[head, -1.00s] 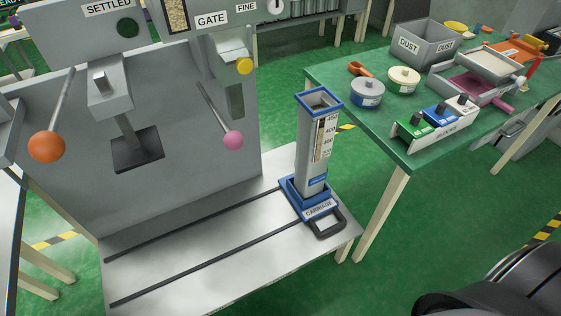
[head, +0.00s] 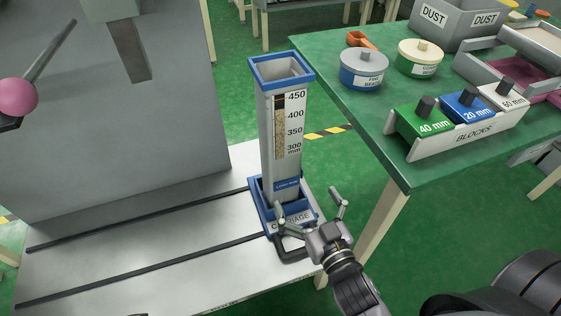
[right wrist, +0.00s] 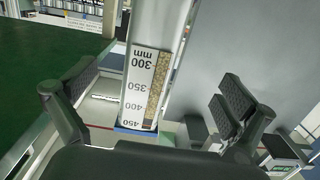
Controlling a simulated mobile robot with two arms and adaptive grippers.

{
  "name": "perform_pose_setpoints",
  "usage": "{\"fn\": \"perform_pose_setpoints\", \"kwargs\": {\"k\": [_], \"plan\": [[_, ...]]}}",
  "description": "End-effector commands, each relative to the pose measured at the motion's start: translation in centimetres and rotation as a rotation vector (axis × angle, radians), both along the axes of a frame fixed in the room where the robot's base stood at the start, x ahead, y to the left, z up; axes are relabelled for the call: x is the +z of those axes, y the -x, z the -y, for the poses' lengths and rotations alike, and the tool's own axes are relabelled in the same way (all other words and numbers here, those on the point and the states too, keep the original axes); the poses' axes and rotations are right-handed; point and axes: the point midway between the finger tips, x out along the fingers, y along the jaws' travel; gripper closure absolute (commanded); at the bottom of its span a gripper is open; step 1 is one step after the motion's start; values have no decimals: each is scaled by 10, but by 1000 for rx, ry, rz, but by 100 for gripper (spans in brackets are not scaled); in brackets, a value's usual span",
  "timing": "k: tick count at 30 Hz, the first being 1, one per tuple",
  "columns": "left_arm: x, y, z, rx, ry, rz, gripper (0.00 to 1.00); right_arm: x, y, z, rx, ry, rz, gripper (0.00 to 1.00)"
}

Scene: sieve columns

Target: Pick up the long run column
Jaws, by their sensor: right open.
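The long run column (head: 266,150) is a tall, upright grey tube with a blue rim and a scale up to 450 mm. It stands in the blue carriage (head: 262,216) at the right end of the rails. In the right wrist view the column (right wrist: 178,40) appears upside down between my fingers. My right gripper (head: 308,199) is open and empty, low in front of the column, above the carriage's dark handle (head: 287,250). Its fingers (right wrist: 158,80) are spread to either side of the column; contact cannot be told. My left gripper is out of view.
A green table (head: 330,52) to the right holds a blocks rack (head: 470,133), two lidded tins (head: 363,72) and a dust bin (head: 455,30). A grey machine panel (head: 110,150) stands left. The metal bench (head: 140,250) is clear along the rails.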

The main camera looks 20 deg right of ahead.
Motion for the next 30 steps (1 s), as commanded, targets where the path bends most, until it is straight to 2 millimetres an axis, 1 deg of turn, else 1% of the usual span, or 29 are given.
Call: {"fn": "perform_pose_setpoints", "kwargs": {"k": [3, 5, 7, 14, 21, 25, 30], "plan": [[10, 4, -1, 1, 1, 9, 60, 18, 1, 4, -9, -2, 51, 0], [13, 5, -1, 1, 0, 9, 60, 23, -2, 4, -10, -2, 62, 0], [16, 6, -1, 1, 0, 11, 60, 26, -10, 4, -9, -1, 69, 0], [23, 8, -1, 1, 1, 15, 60, 27, -51, 3, -9, 1, 69, 0], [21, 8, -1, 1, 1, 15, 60, 27, -95, 1, -9, 0, 66, 0], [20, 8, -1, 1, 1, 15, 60, 26, -112, 1, -10, 0, 64, 0], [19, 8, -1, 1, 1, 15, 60, 26, -121, 0, -9, -2, 63, 0]]}}
